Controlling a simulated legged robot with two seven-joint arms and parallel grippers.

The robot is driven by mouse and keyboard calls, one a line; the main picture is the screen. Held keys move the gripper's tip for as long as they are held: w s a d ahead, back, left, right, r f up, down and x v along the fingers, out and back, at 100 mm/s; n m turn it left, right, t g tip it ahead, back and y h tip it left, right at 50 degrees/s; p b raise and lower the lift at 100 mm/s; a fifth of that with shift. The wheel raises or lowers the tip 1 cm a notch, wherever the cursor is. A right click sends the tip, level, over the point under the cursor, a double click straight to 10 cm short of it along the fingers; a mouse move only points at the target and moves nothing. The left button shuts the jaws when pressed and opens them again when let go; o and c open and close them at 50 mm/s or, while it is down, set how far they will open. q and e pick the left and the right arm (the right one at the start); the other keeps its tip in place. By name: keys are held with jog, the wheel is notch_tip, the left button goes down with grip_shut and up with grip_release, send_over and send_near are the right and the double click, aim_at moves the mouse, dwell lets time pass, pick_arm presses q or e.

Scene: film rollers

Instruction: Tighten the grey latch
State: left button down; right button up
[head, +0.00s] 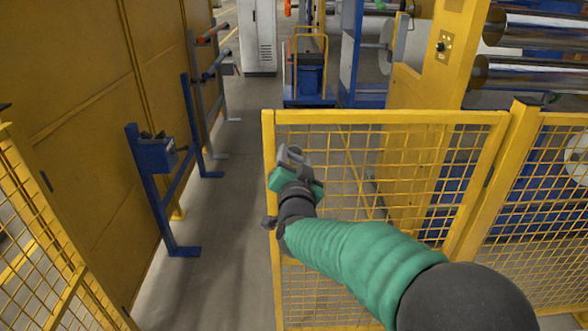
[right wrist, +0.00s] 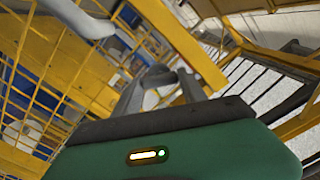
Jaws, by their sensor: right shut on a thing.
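My right gripper (head: 291,156) is at the upper left corner of the yellow mesh gate (head: 390,118), beside its left upright. In the right wrist view its two grey fingers (right wrist: 165,78) come together at the tips in front of a yellow bar. They are shut on a small grey part, which I take to be the grey latch. The fingers hide most of it, and its exact shape and angle cannot be told. My left gripper is not in view.
A yellow mesh fence (head: 40,230) stands at the lower left, beside a yellow wall (head: 75,120). A blue stand (head: 155,158) is along the wall. Grey floor (head: 215,240) is clear between stand and gate. Metal rollers (head: 530,75) are beyond the gate at right.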

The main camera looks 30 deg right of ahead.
jog(key=m+b, duration=0.1)
jog(key=m, duration=0.1)
jog(key=m+b, duration=0.1)
jog(key=b, duration=0.1)
jog(key=m+b, duration=0.2)
jog(key=shift+s+f+m, duration=0.1)
jog(key=shift+f+m, duration=0.2)
jog(key=shift+f, duration=0.05)
jog(key=shift+m+b, duration=1.95)
jog(key=shift+m, duration=0.55)
jog(key=o, duration=1.4)
jog(key=shift+d+r, duration=0.1)
jog(key=shift+d, duration=0.05)
jog(key=shift+c, duration=0.2)
